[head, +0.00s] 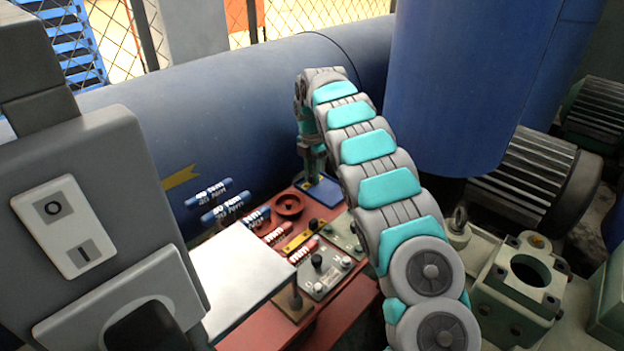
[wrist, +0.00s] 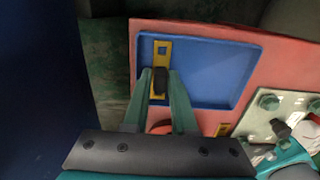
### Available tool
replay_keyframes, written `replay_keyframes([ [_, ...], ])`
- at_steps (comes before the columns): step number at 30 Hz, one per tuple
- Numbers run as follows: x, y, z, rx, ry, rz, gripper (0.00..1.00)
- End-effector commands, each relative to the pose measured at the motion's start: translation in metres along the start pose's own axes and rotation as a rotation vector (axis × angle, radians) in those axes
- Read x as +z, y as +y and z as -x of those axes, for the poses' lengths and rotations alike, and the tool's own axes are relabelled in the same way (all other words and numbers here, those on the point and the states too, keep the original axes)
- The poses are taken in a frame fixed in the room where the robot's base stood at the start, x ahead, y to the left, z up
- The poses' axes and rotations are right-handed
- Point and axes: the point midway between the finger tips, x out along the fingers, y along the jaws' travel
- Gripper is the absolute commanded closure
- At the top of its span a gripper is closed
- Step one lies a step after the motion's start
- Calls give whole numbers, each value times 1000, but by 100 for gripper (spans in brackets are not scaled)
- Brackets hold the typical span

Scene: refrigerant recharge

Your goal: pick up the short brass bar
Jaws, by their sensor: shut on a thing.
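In the wrist view the short brass bar (wrist: 161,50) is a flat yellow strip with a dark knob (wrist: 160,80) on it. My gripper (wrist: 160,74) has its two green fingers closed on that knob, one on each side. The bar shows over the left part of a shallow blue tray (wrist: 210,70); whether it touches the tray floor I cannot tell. In the head view my gripper (head: 313,165) points down above the blue tray (head: 328,191). The bar is not clearly visible there.
Another, longer-looking brass bar (head: 298,240) lies on the red bench (head: 345,298), between red-and-white cylinders. A red ring (head: 289,205) and a grey plate with knobs (head: 325,273) are nearby. A big blue tank (head: 445,80) stands behind my arm. A white panel (head: 240,268) covers the bench's left part.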

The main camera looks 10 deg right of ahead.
Motion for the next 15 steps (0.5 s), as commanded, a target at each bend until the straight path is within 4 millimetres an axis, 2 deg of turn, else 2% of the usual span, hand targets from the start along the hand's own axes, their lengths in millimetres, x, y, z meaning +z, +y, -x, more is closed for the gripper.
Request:
replay_keyframes([
  [7, 0, 0, 3, 1, 0, 0, 100],
  [15, 0, 0, 19, 0, 0, -1, 100],
])
